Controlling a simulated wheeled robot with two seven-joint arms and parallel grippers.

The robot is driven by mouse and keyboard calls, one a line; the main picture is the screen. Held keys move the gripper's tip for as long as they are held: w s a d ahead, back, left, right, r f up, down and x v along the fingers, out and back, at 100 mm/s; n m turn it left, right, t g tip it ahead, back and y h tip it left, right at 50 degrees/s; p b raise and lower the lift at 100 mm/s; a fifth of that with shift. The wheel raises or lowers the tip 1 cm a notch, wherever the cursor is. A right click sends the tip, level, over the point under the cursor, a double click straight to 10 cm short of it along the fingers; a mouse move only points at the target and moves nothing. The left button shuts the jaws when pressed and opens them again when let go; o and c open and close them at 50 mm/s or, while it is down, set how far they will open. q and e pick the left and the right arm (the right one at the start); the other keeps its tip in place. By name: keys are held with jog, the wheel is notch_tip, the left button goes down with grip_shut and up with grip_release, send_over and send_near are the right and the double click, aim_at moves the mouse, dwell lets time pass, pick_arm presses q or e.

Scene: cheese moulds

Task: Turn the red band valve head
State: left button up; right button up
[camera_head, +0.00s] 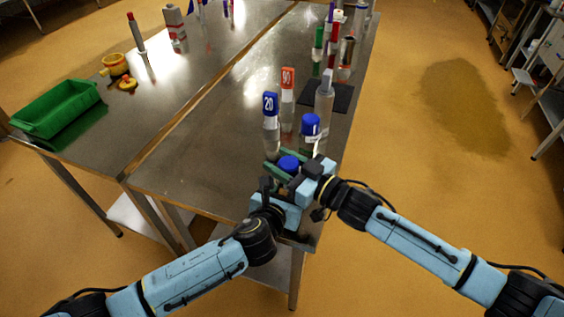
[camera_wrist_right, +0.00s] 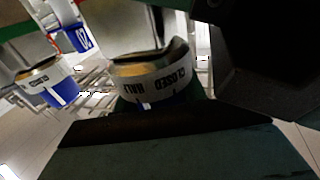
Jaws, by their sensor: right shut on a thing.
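A blue-topped valve head (camera_head: 289,164) stands near the front end of the right table, between my grippers. My right gripper (camera_head: 292,162) is shut on it, with green fingers around its sides. In the right wrist view the held head (camera_wrist_right: 152,78) shows a white band with inverted lettering and blue below. I see no red band on it. A second blue-topped head (camera_head: 310,124) stands just behind; a similar white-banded one (camera_wrist_right: 40,82) shows in the wrist view. My left gripper (camera_head: 284,196) is close to the held head; its fingers are largely hidden.
A green bin (camera_head: 62,107) and yellow parts (camera_head: 116,65) are on the left table. The left table's front is clear.

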dwell(0.5)
jog(key=o, duration=1)
jog(key=shift+c, duration=0.2)
jog(key=v, duration=1.2)
jog(key=shift+s, duration=0.15)
jog(key=shift+a+m, duration=0.1)
jog(key=shift+m, duration=0.2)
